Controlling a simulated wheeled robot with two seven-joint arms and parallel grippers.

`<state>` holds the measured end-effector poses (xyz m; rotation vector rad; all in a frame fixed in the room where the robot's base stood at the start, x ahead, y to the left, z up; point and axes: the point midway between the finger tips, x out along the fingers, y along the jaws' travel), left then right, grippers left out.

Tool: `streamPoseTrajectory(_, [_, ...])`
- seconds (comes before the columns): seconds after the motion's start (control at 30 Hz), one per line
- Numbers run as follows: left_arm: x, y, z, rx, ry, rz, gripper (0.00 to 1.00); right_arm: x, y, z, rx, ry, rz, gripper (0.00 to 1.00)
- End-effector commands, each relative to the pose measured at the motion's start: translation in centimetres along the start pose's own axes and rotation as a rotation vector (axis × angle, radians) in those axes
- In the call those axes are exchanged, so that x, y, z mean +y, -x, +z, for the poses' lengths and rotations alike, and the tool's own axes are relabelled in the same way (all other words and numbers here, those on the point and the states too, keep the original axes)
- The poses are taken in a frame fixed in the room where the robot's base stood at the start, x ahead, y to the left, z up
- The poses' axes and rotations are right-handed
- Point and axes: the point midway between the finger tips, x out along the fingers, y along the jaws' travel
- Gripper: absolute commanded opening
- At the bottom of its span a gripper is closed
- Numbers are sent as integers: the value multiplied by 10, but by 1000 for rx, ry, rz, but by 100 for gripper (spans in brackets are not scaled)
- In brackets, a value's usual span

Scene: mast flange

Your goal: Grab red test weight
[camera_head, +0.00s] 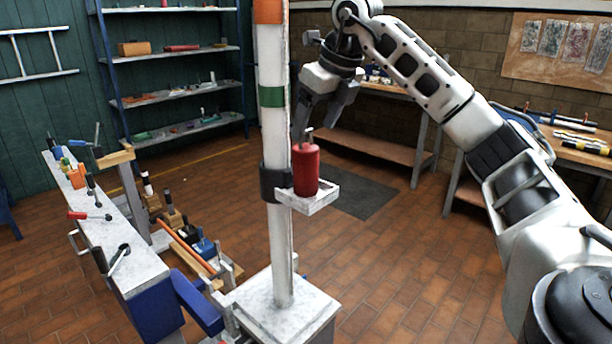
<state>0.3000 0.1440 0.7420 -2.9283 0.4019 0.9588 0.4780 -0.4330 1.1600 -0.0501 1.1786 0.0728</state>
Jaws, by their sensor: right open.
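The red test weight (306,170) is a red cylinder with a small grey stem on top. It stands upright on a small white shelf (318,198) fixed to the mast (276,140) by a dark collar. My right gripper (312,122) comes down from above and behind the weight, with its fingers pointing down close to the stem. It is open, and whether a finger touches the weight I cannot tell. My left gripper is not in view.
The white mast with orange and green bands rises from a pale base block (285,310), close left of the weight. A narrow bench (130,265) with tools stands at left. Shelving (180,90) and workbenches line the walls.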

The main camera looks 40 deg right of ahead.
Motion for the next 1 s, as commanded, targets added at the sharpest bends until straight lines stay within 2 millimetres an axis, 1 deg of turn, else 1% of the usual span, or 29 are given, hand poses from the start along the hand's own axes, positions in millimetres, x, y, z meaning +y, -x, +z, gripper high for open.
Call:
streamPoseTrajectory(0.03, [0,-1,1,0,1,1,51,0,-10,-1,3,0,0,72])
streamPoseTrajectory(0.1, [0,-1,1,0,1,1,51,0,-20,0,2,1,0,72])
streamPoseTrajectory(0.37, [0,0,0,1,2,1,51,0,-38,0,2,1,1,72])
streamPoseTrajectory(0.6, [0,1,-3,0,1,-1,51,0,-74,2,2,2,1,72])
streamPoseTrajectory(0.73, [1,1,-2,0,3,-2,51,0,-82,2,-1,1,1,72])
streamPoseTrajectory(0.93, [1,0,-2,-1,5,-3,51,0,-83,2,-2,2,1,72])
streamPoseTrajectory(0.97, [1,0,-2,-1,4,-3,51,0,-83,2,-2,2,2,66])
streamPoseTrajectory(1.0, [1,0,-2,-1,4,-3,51,0,-83,2,-2,2,2,55])
